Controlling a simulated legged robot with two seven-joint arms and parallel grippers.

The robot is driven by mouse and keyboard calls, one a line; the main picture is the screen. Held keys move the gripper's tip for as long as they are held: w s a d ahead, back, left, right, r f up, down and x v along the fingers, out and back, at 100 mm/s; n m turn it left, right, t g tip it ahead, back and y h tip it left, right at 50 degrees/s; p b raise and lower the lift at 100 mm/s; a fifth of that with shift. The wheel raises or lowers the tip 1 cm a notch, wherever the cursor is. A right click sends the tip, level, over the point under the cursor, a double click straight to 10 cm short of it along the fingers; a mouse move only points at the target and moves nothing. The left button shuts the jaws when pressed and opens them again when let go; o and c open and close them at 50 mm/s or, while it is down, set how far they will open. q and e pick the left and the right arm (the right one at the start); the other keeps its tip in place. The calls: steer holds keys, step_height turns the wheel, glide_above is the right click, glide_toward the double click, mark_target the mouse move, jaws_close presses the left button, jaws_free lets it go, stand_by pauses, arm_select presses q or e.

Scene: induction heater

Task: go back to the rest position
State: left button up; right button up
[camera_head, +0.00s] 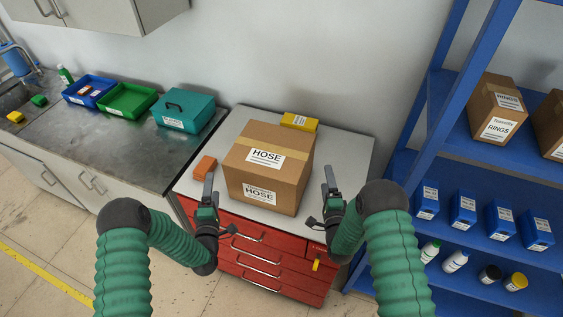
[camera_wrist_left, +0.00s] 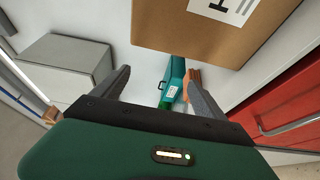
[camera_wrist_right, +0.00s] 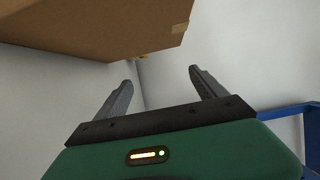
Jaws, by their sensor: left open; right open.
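My left gripper (camera_head: 208,187) is open and empty, at the left side of a cardboard box labelled HOSE (camera_head: 290,192). My right gripper (camera_head: 329,181) is open and empty, at the right side of that box, apart from it. The box stands on the light top of a red drawer cabinet (camera_head: 281,279). In the left wrist view the fingers (camera_wrist_left: 160,78) are spread, with the box (camera_wrist_left: 170,25) beyond them. In the right wrist view the fingers (camera_wrist_right: 160,75) are spread, with the box (camera_wrist_right: 100,25) at the upper left.
An orange block (camera_head: 204,168) lies left of the box, and a yellow box (camera_head: 299,121) lies behind it. A teal case (camera_head: 187,112), a green bin (camera_head: 127,101) and a blue bin (camera_head: 77,97) stand on the left counter. A blue shelf rack (camera_head: 437,107) with boxes and bottles stands at right.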

arm_select(q)
steer(key=shift+f, duration=0.1)
arm_select(e)
steer(key=shift+s, duration=0.45)
arm_select(q)
steer(key=shift+w, duration=0.1)
arm_select(e)
steer(key=shift+w, duration=0.1)
